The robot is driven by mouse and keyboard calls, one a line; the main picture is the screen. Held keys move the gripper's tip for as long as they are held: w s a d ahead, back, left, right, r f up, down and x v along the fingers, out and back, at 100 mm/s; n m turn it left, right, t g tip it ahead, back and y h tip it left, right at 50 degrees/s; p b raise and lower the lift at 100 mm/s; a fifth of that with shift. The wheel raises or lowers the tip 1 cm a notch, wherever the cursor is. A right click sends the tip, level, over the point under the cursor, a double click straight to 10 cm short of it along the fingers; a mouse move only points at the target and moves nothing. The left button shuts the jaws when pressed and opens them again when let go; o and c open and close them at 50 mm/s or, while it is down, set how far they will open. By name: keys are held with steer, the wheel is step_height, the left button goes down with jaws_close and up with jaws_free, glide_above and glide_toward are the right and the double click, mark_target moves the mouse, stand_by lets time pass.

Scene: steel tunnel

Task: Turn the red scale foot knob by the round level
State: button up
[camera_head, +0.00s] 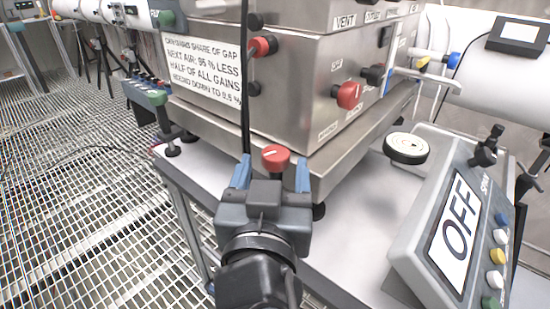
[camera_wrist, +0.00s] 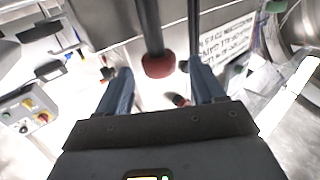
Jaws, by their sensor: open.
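A red knob (camera_head: 275,157) with a white mark on top stands at the near corner of the steel platform. It also shows in the wrist view (camera_wrist: 158,66), on the end of a dark rod. My gripper (camera_head: 271,174) is open, with its two blue fingers on either side of the knob's near side. In the wrist view the knob appears between the fingertips, with space on both sides. I cannot tell how far apart they are in depth. A round white disc with a black rim (camera_head: 405,147), which looks like the round level, is to the right.
The steel cabinet (camera_head: 285,90) with other red knobs, one on its right face (camera_head: 348,95), rises behind. A grey control box (camera_head: 455,230) reading OFF stands at right. A thin black cable hangs just above the gripper. Open grating floor (camera_head: 90,220) lies at left.

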mark_target(277, 171)
steer(key=shift+s+a, duration=0.1)
steer(key=shift+s, duration=1.95)
steer(key=s+d+f+n+g+y+p, duration=0.3)
steer(key=s+d+f+p, duration=0.2)
steer(key=s+d+f, duration=0.65)
steer(key=s+d+r+m+h+p, duration=0.1)
steer(key=s+d+r+p, duration=0.1)
steer(key=s+d, duration=0.4)
steer(key=s+d+r+m+h+p, duration=0.1)
steer(key=s+d+r, duration=0.3)
steer(key=s, duration=0.8)
steer(key=shift+d+p, duration=0.4)
steer(key=shift+d, duration=0.55)
